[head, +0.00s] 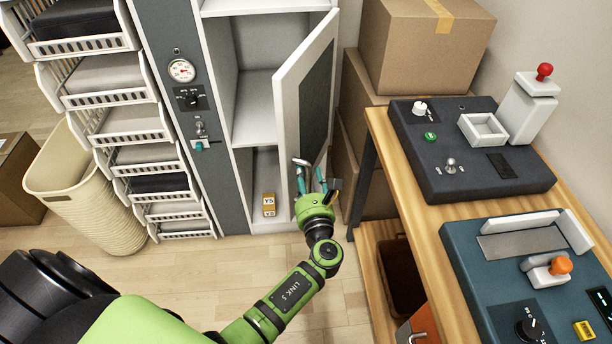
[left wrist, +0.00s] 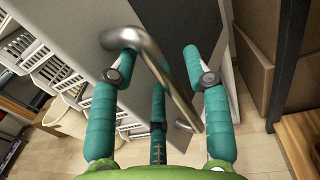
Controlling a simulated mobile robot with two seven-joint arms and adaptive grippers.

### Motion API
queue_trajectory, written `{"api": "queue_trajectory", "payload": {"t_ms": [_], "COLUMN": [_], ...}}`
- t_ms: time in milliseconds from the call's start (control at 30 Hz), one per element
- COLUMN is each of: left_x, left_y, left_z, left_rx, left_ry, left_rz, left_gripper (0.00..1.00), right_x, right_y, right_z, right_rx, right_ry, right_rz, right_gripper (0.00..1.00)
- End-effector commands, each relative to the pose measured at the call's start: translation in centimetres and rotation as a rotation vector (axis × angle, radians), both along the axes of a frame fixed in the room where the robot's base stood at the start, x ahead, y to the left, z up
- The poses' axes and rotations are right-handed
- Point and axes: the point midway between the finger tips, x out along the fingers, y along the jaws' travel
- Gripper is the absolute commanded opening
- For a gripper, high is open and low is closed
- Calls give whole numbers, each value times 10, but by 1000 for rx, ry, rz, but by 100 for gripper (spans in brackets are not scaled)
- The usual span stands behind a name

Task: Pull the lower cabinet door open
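The cabinet door (head: 291,110), white-framed with a dark panel, stands partly open. Its free left edge is swung out from the white cabinet, and shelves show in the gap. A curved metal handle (left wrist: 165,75) runs between my left gripper's fingers in the left wrist view; its end also shows in the head view (head: 301,162). My left gripper (head: 315,180), green with teal fingers, is at the lower part of the door. Its fingers (left wrist: 160,70) are spread around the handle, with clear space beside the right finger. My right gripper is not in view.
A small yellow-brown box (head: 268,204) sits inside the cabinet bottom. A wooden table (head: 404,205) with control panels (head: 470,150) stands at right, cardboard boxes (head: 425,45) behind it. Wire baskets (head: 130,125) and a cream bin (head: 85,195) stand left. Floor before the cabinet is clear.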

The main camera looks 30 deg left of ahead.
Motion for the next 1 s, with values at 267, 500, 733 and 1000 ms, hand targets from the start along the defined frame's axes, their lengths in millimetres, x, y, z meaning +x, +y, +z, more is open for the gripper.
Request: {"api": "queue_trajectory", "payload": {"t_ms": [267,500,733,1000], "left_x": [-1,-30,-70,-95], "left_y": [-1,-22,-51,-68], "left_z": [1,0,0,1], "left_rx": [0,-2,-2,-1], "left_ry": [-4,-1,0,-2], "left_rz": [1,0,0,1], "left_gripper": [49,49,49,49], "right_x": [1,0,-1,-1], "right_y": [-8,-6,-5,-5], "right_z": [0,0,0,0], "right_rx": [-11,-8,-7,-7], "right_ry": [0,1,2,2], "right_rz": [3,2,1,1], "right_gripper": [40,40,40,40]}}
